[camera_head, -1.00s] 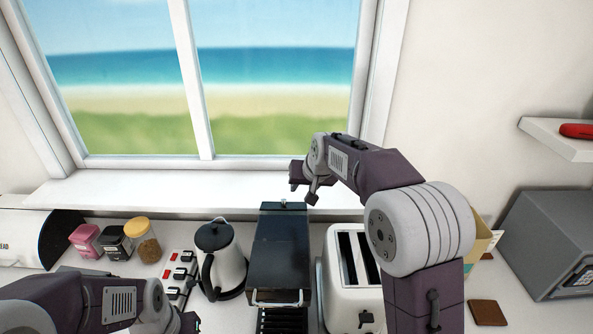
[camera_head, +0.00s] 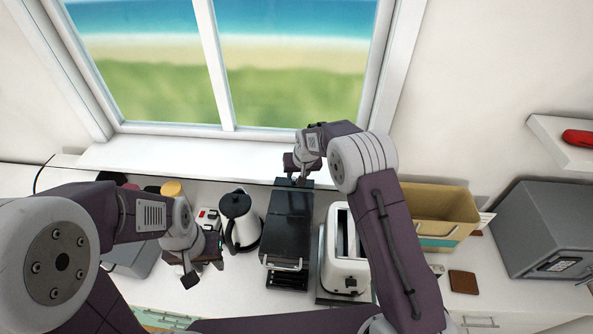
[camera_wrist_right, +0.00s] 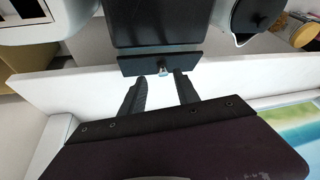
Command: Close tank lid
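A black box-shaped machine (camera_head: 289,222) with a silver front handle stands on the counter below the window. At its back, the narrow black tank lid (camera_head: 291,183) is partly hidden by my right gripper. In the right wrist view, the lid (camera_wrist_right: 185,62) shows as a strip beside the machine's top (camera_wrist_right: 158,22), with a small silver knob (camera_wrist_right: 163,72). My right gripper (camera_wrist_right: 161,84) is open, its fingertips close to the lid's edge on either side of the knob. My left gripper (camera_head: 203,272) looks open and empty over the counter's front left.
A white kettle (camera_head: 241,222) stands left of the machine and a white toaster (camera_head: 342,265) right of it. A yellow box (camera_head: 437,205) and a grey safe (camera_head: 545,235) are further right. The windowsill (camera_head: 190,160) behind is clear.

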